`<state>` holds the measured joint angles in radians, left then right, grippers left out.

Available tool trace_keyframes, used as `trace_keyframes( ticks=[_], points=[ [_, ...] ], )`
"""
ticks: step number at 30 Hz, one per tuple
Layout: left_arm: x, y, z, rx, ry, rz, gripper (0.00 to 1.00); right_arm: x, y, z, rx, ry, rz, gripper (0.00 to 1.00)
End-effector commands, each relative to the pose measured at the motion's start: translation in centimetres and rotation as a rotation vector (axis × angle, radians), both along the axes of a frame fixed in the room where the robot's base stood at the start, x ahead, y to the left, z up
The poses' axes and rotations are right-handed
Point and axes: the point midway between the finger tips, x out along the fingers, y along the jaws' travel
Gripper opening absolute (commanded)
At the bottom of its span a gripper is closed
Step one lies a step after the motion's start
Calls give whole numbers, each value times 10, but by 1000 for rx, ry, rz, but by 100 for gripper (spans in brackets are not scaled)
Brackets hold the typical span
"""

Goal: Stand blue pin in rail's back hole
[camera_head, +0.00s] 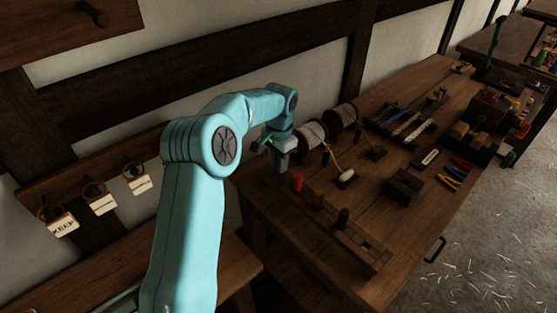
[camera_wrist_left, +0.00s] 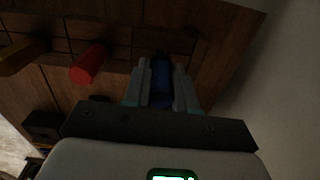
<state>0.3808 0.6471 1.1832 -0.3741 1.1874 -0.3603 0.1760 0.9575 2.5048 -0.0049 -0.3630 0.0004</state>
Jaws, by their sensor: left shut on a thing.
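My left gripper (camera_head: 281,164) is over the back end of the rail (camera_head: 373,257) on the bench. In the left wrist view the left gripper (camera_wrist_left: 161,88) is shut on the blue pin (camera_wrist_left: 160,76), which lies between its two fingers. In the head view the blue pin cannot be made out. A red pin (camera_head: 297,181), an orange-brown pin (camera_head: 318,198) and a dark pin (camera_head: 342,217) stand in a row along the rail. The red pin (camera_wrist_left: 88,65) and a yellowish pin (camera_wrist_left: 20,55) show left of the blue one in the wrist view. Whether the blue pin's lower end touches the rail is unclear.
Rope reels (camera_head: 312,136) stand just right of my left gripper. A dark block (camera_head: 404,187), pliers (camera_head: 453,176) and a tool rack (camera_head: 400,124) lie further right on the bench (camera_head: 400,225). Tags hang on the wall at left, one reading KEEP (camera_head: 63,228).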

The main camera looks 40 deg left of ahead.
Motion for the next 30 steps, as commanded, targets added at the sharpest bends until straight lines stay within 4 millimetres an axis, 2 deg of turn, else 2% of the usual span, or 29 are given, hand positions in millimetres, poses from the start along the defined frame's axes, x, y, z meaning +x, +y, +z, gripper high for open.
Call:
trace_keyframes(
  ticks=[15,25,26,27,28,30],
  points=[
    [0,0,-17,0,1,0,0,0,0,-11,0,0,0,43],
    [0,0,-18,0,0,0,0,0,0,-11,0,0,0,43],
    [0,0,-18,0,0,0,29,0,0,-11,0,0,0,43],
    [0,0,-18,0,0,0,42,0,0,-11,0,0,0,43],
    [0,0,-18,0,0,0,52,0,0,-11,0,0,0,43],
    [0,0,-18,0,0,0,56,0,0,-11,0,0,0,43]
  ],
)
